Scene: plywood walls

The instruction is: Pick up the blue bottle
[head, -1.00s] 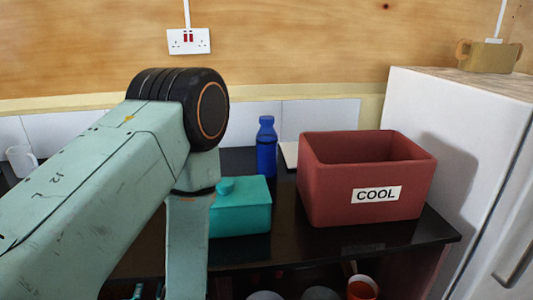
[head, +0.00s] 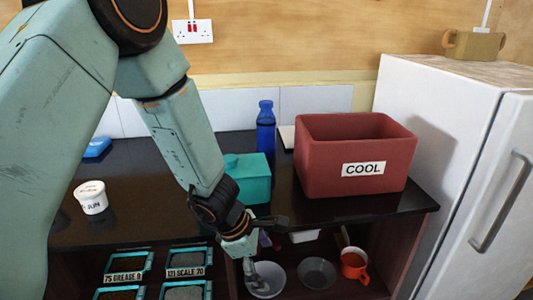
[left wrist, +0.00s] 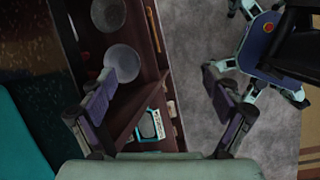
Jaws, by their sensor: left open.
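The blue bottle (head: 265,128) stands upright at the back of the dark counter, between the teal lidded box and the red bin. My left gripper (head: 262,240) is below and in front of it, by the counter's front edge, apart from the bottle. In the left wrist view my left gripper (left wrist: 165,85) has its fingers spread wide with nothing between them. The bottle does not show in that view. My right gripper is not in view.
The teal box (head: 248,176) stands in front of the bottle. A red bin (head: 318,178) labelled COOL is right of it. A white fridge (head: 448,150) bounds the right side. Bowls (head: 317,272) and an orange mug (head: 354,265) sit on the shelf below.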

